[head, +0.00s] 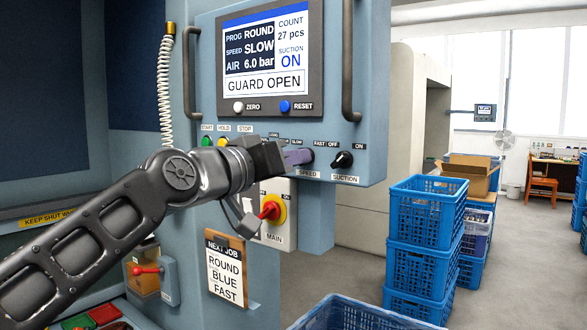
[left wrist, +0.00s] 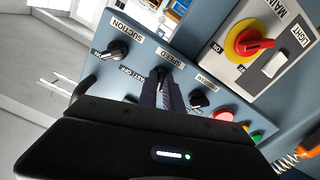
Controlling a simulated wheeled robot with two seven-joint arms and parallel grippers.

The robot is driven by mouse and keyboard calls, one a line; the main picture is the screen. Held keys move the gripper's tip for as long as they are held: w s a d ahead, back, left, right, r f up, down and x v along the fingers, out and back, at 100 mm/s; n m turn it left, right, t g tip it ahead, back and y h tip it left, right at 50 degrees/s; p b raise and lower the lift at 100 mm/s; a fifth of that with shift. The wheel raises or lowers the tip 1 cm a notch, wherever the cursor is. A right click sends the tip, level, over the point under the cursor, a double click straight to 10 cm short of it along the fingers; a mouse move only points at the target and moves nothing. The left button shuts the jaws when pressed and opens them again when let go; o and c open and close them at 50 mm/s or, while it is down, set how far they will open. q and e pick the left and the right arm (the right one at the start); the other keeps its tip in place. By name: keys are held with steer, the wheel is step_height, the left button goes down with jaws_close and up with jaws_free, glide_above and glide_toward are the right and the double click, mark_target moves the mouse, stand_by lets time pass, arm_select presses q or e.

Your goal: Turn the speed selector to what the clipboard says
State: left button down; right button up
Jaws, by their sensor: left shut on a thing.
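The clipboard (head: 227,268) hangs below the panel in the head view and reads NEXT JOB, ROUND, BLUE, FAST. The screen (head: 262,52) shows PROG ROUND, SPEED SLOW and GUARD OPEN. My left gripper (head: 300,157) is at the panel above the SPEED label, its fingers shut on the speed selector and covering most of it. In the left wrist view the fingers reach the dark speed selector (left wrist: 162,70) below the SPEED label; its pointer direction is hidden. My right gripper is not in view.
The suction knob (head: 342,160) sits right of the speed selector. Another black knob (left wrist: 198,99) is on its other side. The red main switch (head: 271,210) is below the panel. Stacked blue crates (head: 425,240) stand at the right, with open floor beyond.

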arm_select(q)
steer(key=shift+m+b, duration=1.8)
steer(key=shift+m, duration=4.7)
steer(key=c, duration=1.5)
jaws_free()
steer(key=b+v, duration=0.3)
steer(key=v, duration=0.4)
steer(key=shift+s+a, duration=0.25)
steer(key=shift+s, duration=0.05)
